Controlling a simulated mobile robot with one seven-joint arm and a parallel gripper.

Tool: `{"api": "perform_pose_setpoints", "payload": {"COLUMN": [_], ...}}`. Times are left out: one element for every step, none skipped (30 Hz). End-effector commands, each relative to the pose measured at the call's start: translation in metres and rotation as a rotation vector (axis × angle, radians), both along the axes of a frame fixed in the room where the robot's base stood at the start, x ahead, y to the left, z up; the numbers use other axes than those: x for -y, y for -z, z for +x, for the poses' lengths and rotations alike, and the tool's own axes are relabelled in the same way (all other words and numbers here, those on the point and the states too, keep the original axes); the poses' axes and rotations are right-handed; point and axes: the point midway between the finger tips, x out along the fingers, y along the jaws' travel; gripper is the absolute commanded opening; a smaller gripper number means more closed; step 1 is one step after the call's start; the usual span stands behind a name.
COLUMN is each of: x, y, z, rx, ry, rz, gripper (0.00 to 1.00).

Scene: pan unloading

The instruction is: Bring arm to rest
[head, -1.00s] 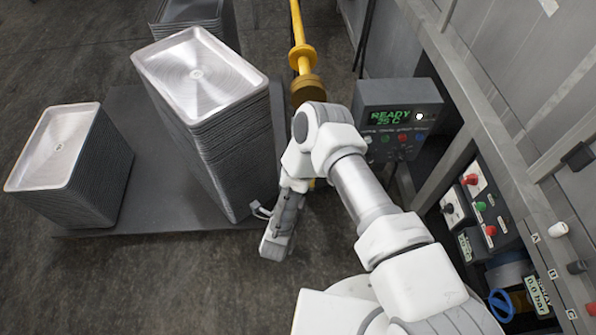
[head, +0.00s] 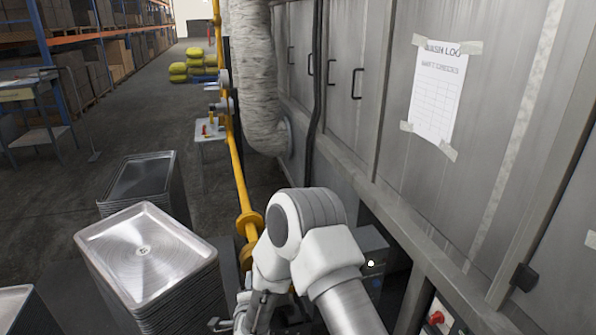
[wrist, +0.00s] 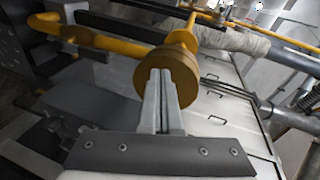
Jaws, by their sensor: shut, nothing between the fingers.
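My gripper (wrist: 161,76) shows in the wrist view with its two fingers together and nothing between them. Behind the fingertips is a round yellow-brown flange (wrist: 185,72) on a yellow pipe; I cannot tell if there is a gap. In the head view my white arm is folded at the bottom centre, with the wrist low beside the tall pan stack (head: 150,255). The fingertips cannot be made out clearly there.
More pan stacks stand behind (head: 140,180) and at the lower left (head: 14,302). The yellow pipe (head: 236,165) runs upright close to my arm. A grey panelled machine wall (head: 400,150) fills the right. Open floor lies at the back left.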

Motion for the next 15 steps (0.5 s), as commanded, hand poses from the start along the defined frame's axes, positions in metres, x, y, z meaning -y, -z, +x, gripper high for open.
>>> {"api": "perform_pose_setpoints", "payload": {"x": [0.003, 0.004, 0.005, 0.006, 0.008, 0.011, 0.013, 0.015, 0.019, 0.023, 0.026, 0.030, 0.034, 0.038, 0.043], "y": [-0.019, -0.027, -0.038, -0.046, -0.054, -0.065, -0.073, -0.081, -0.092, -0.100, -0.108, -0.118, -0.125, -0.133, -0.143], "z": [0.008, 0.011, 0.015, 0.017, 0.019, 0.021, 0.022, 0.023, 0.023, 0.024, 0.023, 0.022, 0.021, 0.020, 0.017], "rx": [-0.004, -0.013, -0.023, -0.030, -0.039, -0.049, -0.056, -0.063, -0.073, -0.080, -0.087, -0.096, -0.103, -0.111, -0.119], "ry": [-0.019, -0.034, -0.056, -0.070, -0.085, -0.104, -0.119, -0.135, -0.153, -0.167, -0.182, -0.201, -0.215, -0.229, -0.248], "rz": [-0.025, -0.044, -0.070, -0.089, -0.109, -0.137, -0.157, -0.179, -0.209, -0.230, -0.252, -0.283, -0.305, -0.328, -0.359], "gripper": [0.00, 0.00, 0.00, 0.00, 0.00, 0.00, 0.00, 0.00, 0.00, 0.00, 0.00, 0.00, 0.00, 0.00, 0.00]}}
